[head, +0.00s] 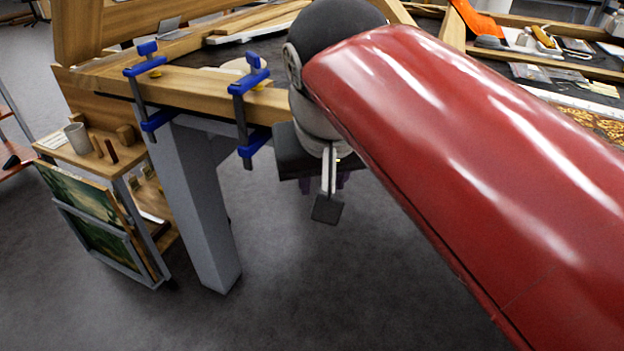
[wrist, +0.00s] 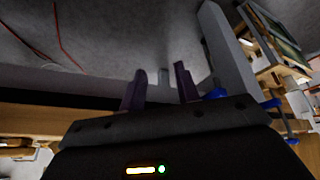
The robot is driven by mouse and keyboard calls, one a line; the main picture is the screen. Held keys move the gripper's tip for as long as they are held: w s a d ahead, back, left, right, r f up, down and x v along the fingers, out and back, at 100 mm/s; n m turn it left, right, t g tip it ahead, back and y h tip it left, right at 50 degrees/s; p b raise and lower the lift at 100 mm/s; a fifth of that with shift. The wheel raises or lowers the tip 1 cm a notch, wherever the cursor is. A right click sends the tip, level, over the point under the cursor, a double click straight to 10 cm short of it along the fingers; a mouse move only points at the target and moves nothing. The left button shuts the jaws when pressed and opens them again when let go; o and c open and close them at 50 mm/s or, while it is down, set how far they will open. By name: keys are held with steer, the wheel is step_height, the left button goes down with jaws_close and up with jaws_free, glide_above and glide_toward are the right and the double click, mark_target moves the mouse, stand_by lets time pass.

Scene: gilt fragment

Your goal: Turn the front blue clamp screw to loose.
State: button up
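Two blue clamps grip the wooden beam at the table edge in the head view. The nearer, right-hand clamp (head: 239,103) has a blue screw head on top and a blue lower jaw. The farther clamp (head: 141,93) stands to its left. Blue clamp parts (wrist: 215,94) also show beyond my gripper in the wrist view. My gripper (wrist: 161,84) has two purple fingers, spread apart with nothing between them. In the head view it is mostly hidden under my arm, right of the nearer clamp and below the beam, apart from both clamps.
The wooden beam (head: 190,90) rests on a grey leg (head: 195,200). A small wooden cart (head: 85,150) with a cup and framed paintings stands at left. Tools lie on the table at upper right. The floor below the beam is clear.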

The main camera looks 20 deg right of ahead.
step_height(320, 180, down, 9)
steer(key=s+d, duration=0.2)
steer(key=d, duration=0.1)
steer(key=shift+s+f+n+y, duration=0.2)
steer(key=shift+s+n+y, duration=0.1)
steer(key=shift+y, duration=0.1)
